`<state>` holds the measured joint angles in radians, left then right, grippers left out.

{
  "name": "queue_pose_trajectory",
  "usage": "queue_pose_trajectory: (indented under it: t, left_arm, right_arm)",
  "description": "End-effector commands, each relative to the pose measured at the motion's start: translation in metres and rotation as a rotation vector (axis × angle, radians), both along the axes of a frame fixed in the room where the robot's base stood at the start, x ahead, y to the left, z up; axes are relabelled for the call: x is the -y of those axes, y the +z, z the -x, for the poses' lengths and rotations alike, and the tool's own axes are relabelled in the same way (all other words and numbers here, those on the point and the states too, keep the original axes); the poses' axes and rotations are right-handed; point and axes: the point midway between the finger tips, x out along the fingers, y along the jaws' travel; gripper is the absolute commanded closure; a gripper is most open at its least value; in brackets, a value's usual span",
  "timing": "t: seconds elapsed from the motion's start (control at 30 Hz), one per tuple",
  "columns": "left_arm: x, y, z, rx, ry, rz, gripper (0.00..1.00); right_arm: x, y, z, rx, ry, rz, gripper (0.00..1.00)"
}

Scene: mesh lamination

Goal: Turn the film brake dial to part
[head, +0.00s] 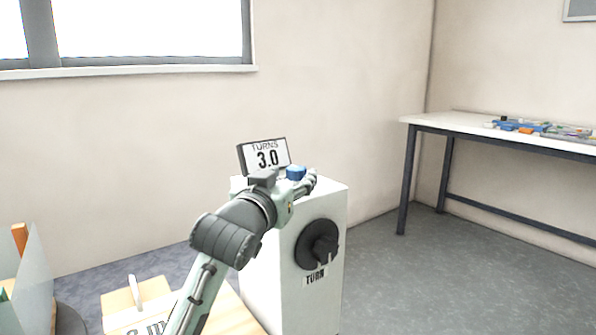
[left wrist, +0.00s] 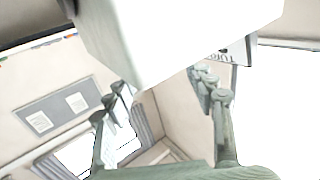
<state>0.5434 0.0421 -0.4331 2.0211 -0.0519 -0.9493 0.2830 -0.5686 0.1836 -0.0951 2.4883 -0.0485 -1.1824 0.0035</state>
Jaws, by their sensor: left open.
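A black round dial (head: 317,245) with a raised grip bar is on the front of a white cabinet (head: 262,270). A label under it reads "TURN"; I cannot read any brake marking. A tilted display (head: 265,156) on top reads "TURNS 3.0". My left gripper (head: 308,182) is at the cabinet's top, above the dial and apart from it. In the left wrist view the left gripper (left wrist: 160,82) has its fingers spread, with the white cabinet (left wrist: 170,35) close beyond them. No dial shows there. My right gripper is out of view.
A small blue thing (head: 296,173) shows by the left gripper. A wooden board (head: 125,300) and a clear panel (head: 35,275) are at the lower left. A white table (head: 470,127) with several coloured items stands at the right. Grey floor (head: 420,285) right of the cabinet is clear.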

Motion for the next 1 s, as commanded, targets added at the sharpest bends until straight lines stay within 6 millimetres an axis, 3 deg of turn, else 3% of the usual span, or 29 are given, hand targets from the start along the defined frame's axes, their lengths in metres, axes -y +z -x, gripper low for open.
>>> queue_pose_trajectory:
  t: [0.23,0.6,1.0]
  left_arm:
    - [0.010,0.000,-0.030,0.000,0.000,0.000,0.45]
    - [0.012,0.000,-0.036,-0.001,0.000,0.000,0.46]
    - [0.012,0.000,-0.036,-0.001,0.000,0.000,0.96]
  right_arm:
    - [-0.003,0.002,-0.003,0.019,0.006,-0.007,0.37]
    - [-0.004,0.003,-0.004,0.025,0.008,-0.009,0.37]
    - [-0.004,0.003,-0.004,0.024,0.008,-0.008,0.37]
